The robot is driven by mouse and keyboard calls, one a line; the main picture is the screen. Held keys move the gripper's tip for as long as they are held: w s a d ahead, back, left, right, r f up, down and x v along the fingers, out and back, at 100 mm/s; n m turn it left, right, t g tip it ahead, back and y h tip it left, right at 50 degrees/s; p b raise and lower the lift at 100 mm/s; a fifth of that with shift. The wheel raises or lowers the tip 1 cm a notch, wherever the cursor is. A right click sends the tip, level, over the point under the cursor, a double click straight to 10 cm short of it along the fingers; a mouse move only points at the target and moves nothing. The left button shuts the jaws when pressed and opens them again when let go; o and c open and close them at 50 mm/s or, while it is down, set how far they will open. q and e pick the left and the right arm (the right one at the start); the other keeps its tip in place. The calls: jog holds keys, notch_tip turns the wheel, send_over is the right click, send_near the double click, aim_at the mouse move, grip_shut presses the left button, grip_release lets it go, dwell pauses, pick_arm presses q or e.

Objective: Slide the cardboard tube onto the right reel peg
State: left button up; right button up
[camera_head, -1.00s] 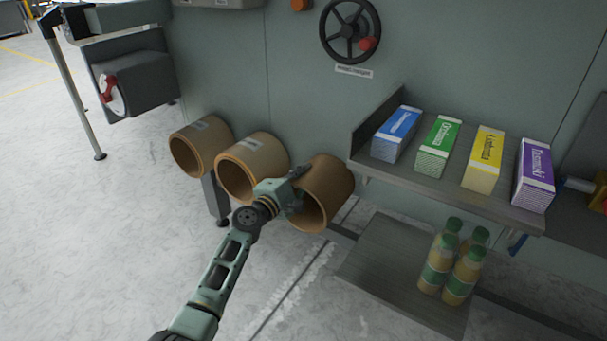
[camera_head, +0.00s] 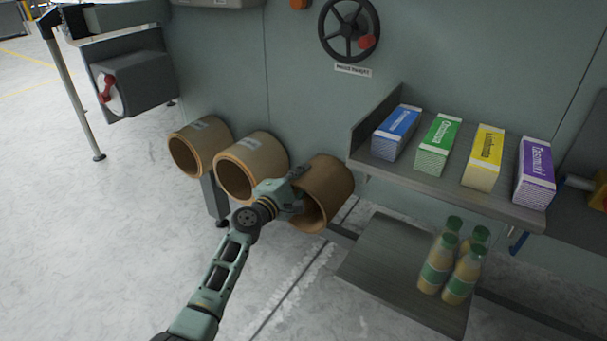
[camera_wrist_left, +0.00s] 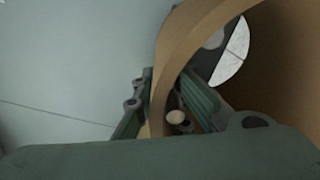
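The cardboard tube (camera_head: 330,185) is the rightmost of three brown tubes at the machine's lower front, with its open end facing me. My left gripper (camera_head: 296,189) is at the near rim, at its upper left. In the left wrist view the tube wall (camera_wrist_left: 181,52) runs between the two fingers (camera_wrist_left: 168,100), one outside and one inside the tube; they appear closed on it. Through the bore I see a dark part and a pale patch. The right reel peg is not clearly seen, so I cannot tell how the tube sits on it. My right gripper is out of view.
A middle tube (camera_head: 277,150) and a left tube (camera_head: 200,127) hang beside it. To the right are a shelf (camera_head: 364,151) with several coloured cartons and a lower plate (camera_head: 380,262) with several bottles. The floor at left is free.

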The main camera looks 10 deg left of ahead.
pick_arm(q)
jog(key=o, duration=0.5)
jog(key=shift+d, duration=0.2)
jog(key=shift+f, duration=0.1)
jog(key=shift+s+f, duration=0.15)
jog(key=shift+s, duration=0.05)
jog(key=v, duration=1.1)
jog(key=shift+s+a+r, duration=0.3)
jog(key=shift+a, duration=0.1)
